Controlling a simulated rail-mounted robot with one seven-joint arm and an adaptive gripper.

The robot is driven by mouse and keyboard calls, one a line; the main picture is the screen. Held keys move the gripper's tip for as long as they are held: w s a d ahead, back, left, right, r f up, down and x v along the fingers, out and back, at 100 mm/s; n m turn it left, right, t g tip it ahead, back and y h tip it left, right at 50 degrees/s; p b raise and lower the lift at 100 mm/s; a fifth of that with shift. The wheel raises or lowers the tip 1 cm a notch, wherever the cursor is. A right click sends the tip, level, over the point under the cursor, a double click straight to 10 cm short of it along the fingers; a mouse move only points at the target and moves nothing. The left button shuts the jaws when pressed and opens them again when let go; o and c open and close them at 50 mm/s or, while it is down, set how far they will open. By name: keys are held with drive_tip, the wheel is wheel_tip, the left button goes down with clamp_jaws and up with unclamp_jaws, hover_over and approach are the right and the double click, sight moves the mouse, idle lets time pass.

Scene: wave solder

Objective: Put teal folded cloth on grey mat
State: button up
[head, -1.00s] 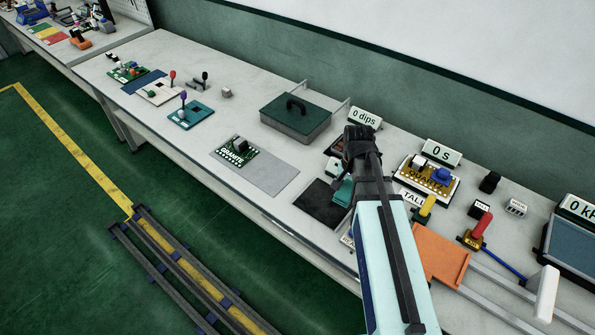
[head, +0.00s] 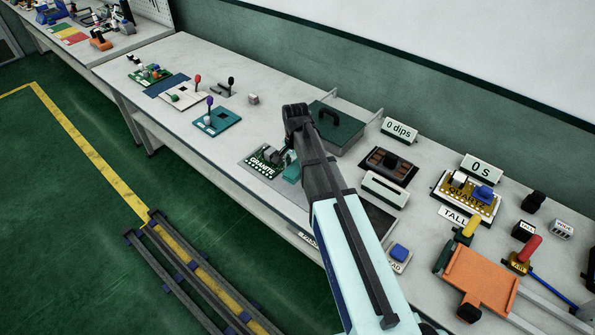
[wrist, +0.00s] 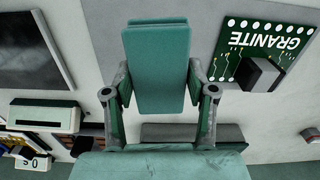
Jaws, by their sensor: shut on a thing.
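The teal folded cloth (wrist: 158,65) is between the two fingers of my gripper (wrist: 160,92) in the wrist view. In the head view a small part of the cloth (head: 292,172) shows beside my gripper (head: 289,157). My gripper is shut on the cloth, above the area by the GRANITE board (head: 262,162). The grey mat (head: 287,191) lies next to that board, partly hidden by my arm in the head view. In the wrist view the mat (wrist: 205,43) shows behind the cloth. I cannot tell whether the cloth touches it.
The GRANITE board, with a dark block on it, stands close to the cloth (wrist: 262,50). A lidded green box (head: 335,130) is behind my gripper.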

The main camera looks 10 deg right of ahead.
sight(297, 187)
drive_tip(key=shift+s+d, duration=0.15)
drive_tip(key=shift+d, duration=0.05)
idle(0.3)
drive_tip(key=shift+f+b, duration=1.4)
drive_tip(key=shift+f, duration=1.6)
drive_tip(key=shift+f, duration=0.5)
drive_tip(key=o, duration=1.1)
wheel_tip(297, 187, up, 12)
drive_tip(key=shift+r, duration=0.1)
